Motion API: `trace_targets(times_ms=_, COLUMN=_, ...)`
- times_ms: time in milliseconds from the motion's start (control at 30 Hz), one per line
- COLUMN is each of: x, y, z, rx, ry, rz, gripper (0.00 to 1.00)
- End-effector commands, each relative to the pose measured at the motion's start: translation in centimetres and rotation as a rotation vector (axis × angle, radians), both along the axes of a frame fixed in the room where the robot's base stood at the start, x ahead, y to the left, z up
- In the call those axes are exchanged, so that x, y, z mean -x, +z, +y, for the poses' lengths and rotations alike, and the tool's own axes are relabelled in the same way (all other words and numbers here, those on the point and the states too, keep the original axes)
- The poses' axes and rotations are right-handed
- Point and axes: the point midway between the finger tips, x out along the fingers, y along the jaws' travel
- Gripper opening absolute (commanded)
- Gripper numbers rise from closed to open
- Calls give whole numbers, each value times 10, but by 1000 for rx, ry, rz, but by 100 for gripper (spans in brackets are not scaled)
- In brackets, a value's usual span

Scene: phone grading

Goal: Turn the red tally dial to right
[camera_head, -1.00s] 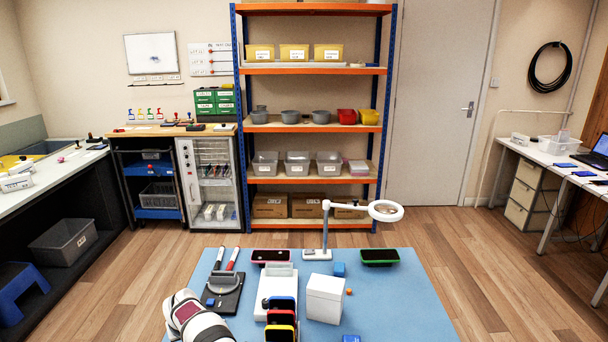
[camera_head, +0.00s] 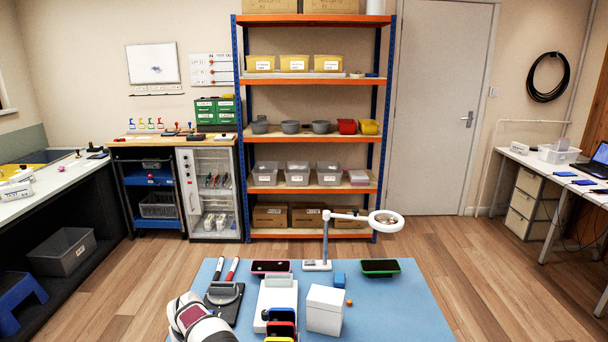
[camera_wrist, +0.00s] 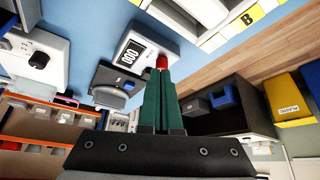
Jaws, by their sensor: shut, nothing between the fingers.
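The red tally dial (camera_wrist: 161,62) shows in the wrist view as a small red knob at the edge of a white counter (camera_wrist: 140,38) whose display reads 000. My gripper (camera_wrist: 162,74) has its green fingers together, with nothing seen between them. The fingertips are at the red dial in the picture and hide part of it; I cannot tell whether they touch it. In the head view only part of my arm shows at the bottom; neither the gripper nor the dial can be made out there.
On the blue mat (camera_head: 400,308) stand a white box (camera_head: 325,310), a ring lamp (camera_head: 386,221), a phone in a green case (camera_head: 380,267) and a rack of phones. The wrist view shows a black knob (camera_wrist: 38,60) on a white unit and a yellow plastic bin (camera_wrist: 290,100).

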Motion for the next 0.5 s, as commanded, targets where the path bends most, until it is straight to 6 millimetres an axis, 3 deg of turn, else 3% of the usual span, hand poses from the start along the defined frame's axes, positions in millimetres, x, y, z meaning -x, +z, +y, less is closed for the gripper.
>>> trace_targets(times_ms=200, x=0, y=-26, z=0, rx=0, ry=0, rz=1, gripper=0)
trace_targets(times_ms=500, x=0, y=-31, z=0, rx=-1, ry=0, rz=0, gripper=0)
